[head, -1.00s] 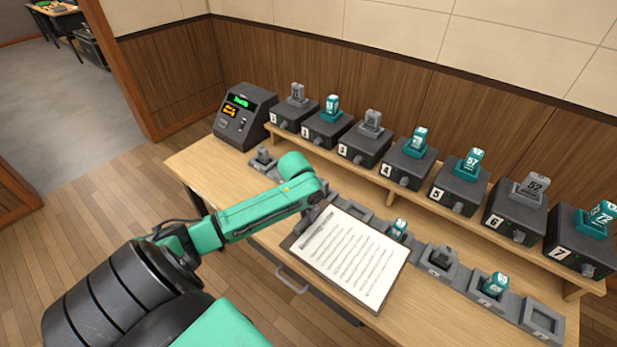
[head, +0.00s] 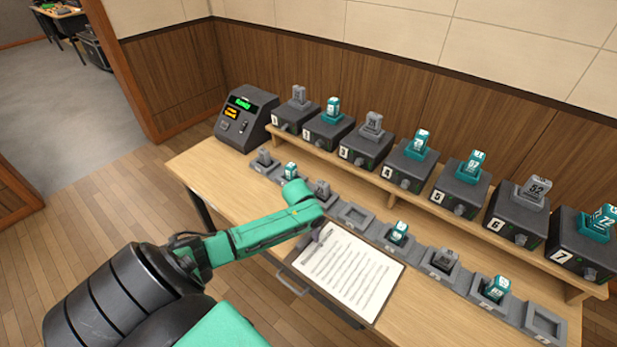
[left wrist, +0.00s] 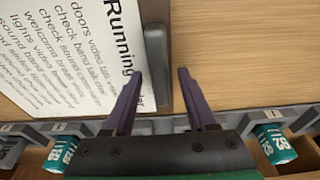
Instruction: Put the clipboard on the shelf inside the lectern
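The clipboard (head: 348,274), a dark board with a white printed sheet and a clip at one end, appears to lie flat at the table's front edge in the head view. In the left wrist view the sheet (left wrist: 65,55), headed "Running", fills the upper left. The dark clip (left wrist: 157,65) shows beside it. My left gripper (head: 320,232) is at the clip end. Its purple fingers (left wrist: 160,75) are spread apart, with the clip just beyond and between their tips; contact is not clear. My right gripper is out of view. I cannot identify the lectern or its shelf.
The wooden table (head: 215,165) carries a row of grey trays (head: 356,216), several holding small teal or grey blocks. Behind them, numbered black boxes (head: 408,166) stand on a raised shelf. A display console (head: 245,118) stands at the far left. A handle (head: 292,284) juts from the table front.

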